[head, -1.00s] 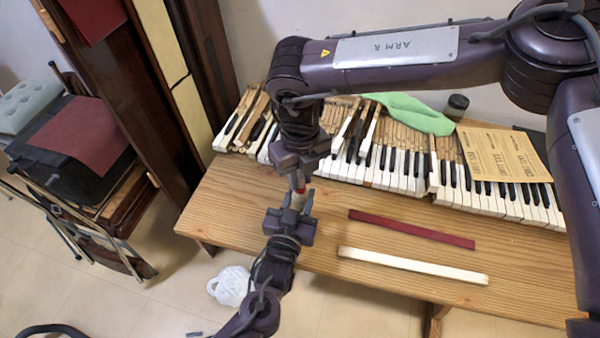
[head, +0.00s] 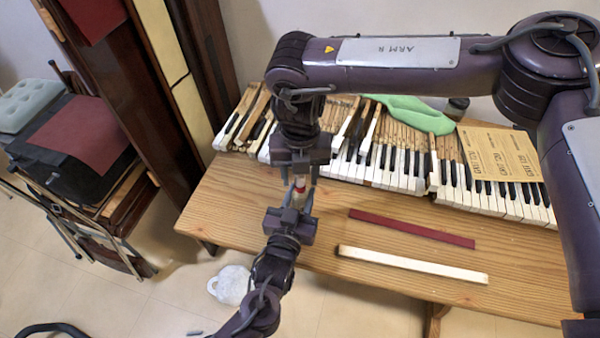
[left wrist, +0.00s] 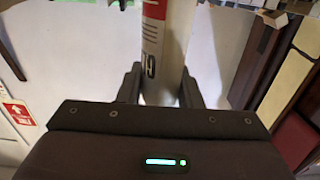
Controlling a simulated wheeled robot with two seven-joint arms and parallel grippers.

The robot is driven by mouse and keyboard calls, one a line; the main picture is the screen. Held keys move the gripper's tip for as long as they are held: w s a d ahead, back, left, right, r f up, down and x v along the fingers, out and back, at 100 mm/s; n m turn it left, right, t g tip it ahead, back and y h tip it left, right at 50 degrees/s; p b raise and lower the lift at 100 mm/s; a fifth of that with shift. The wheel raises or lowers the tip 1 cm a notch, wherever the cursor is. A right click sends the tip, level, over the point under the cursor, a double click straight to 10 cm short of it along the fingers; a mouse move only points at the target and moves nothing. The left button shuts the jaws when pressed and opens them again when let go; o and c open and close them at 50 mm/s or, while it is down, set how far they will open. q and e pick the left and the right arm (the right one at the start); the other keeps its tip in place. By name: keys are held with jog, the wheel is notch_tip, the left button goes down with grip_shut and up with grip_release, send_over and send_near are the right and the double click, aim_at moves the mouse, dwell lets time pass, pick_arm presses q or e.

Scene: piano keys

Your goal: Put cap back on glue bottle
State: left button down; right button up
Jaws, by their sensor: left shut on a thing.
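The glue bottle (left wrist: 165,50) is white with a red band and dark lettering in the left wrist view. My left gripper (left wrist: 160,85) is shut on its lower part. In the head view my left gripper (head: 297,200) holds the bottle upright or nearly so above the bench, its red band (head: 300,184) showing. My right gripper (head: 300,172) points down from above, right over the bottle's top. The cap and the bottle's tip are hidden there, so I cannot tell whether the right fingers hold the cap or whether it touches the bottle.
A wooden bench (head: 240,215) lies below. On it are a dark red strip (head: 410,228), a white strip (head: 410,264), piano keys (head: 400,170), a green cloth (head: 415,112), sandpaper (head: 500,155) and a dark jar (head: 457,107). The bench's front left is clear.

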aim_at(297, 204)
jog(key=shift+r, duration=0.1)
notch_tip(297, 204, up, 12)
dwell(0.5)
pick_arm(q)
jog(key=c, duration=0.9)
grip_release()
jog(key=shift+c, duration=0.2)
jog(key=b+v, duration=0.1)
jog(key=v, duration=0.5)
jog(key=shift+s+a, duration=0.1)
jog(key=shift+s, duration=0.25)
jog(key=shift+s+a, duration=0.1)
jog(key=shift+s, duration=0.4)
pick_arm(e)
jog(key=shift+f, duration=0.85)
